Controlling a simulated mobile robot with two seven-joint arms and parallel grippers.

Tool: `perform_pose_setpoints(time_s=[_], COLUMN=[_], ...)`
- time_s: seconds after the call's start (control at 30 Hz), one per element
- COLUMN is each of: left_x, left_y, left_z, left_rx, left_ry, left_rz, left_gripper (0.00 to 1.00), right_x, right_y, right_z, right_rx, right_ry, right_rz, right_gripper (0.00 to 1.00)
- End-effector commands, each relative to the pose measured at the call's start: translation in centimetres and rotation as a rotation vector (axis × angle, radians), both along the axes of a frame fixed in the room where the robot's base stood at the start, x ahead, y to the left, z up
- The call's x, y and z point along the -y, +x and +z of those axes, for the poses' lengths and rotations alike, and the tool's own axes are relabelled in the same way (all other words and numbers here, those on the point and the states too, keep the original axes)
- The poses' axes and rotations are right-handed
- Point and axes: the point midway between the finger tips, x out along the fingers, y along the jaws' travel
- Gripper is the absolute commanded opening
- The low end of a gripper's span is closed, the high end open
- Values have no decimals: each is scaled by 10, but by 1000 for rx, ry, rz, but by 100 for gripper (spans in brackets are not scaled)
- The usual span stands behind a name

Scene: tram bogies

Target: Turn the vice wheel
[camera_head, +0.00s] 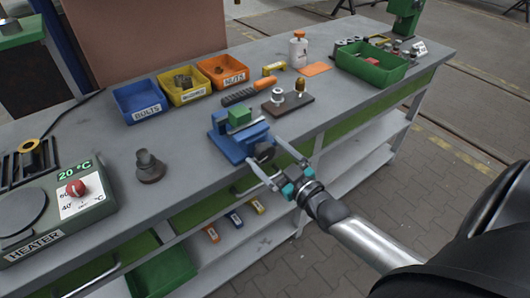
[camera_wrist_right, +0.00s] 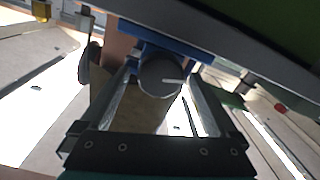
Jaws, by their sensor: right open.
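The blue vice (camera_head: 230,146) with a green block (camera_head: 239,117) at its jaws stands at the front edge of the grey bench. Its dark round vice wheel (camera_head: 264,150) faces the front. My right gripper (camera_head: 265,153) is open, with one finger on each side of the wheel. In the right wrist view, the dark wheel (camera_wrist_right: 160,76) with a pale line on its face sits between the spread fingers of the gripper (camera_wrist_right: 160,70). I cannot tell whether either finger touches it. The blue vice body (camera_wrist_right: 172,47) shows behind it. My left gripper is not in view.
Left of the vice are a dark stepped part (camera_head: 150,168) and a heater (camera_head: 58,208). Blue, yellow and orange bins (camera_head: 141,100) stand behind. A dark board (camera_head: 287,105) with small parts and a green tray (camera_head: 372,66) are to the right. Shelves lie below the bench.

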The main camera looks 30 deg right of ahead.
Motion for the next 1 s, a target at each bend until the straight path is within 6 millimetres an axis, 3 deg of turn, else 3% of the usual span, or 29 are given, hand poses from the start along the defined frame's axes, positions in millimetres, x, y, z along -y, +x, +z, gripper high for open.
perform_pose_setpoints(time_s=[0.17, 0.5, 1.0], left_x=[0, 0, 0], left_y=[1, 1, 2], left_z=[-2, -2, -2], left_rx=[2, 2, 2], left_ry=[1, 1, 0], left_rz=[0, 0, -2], left_gripper=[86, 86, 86], right_x=[-1, -1, -1], right_y=[12, 13, 13], right_z=[0, 0, 0], right_rx=[1, 0, 0], right_ry=[1, 1, 1], right_rz=[0, 1, 0], right_gripper=[96, 96, 40])
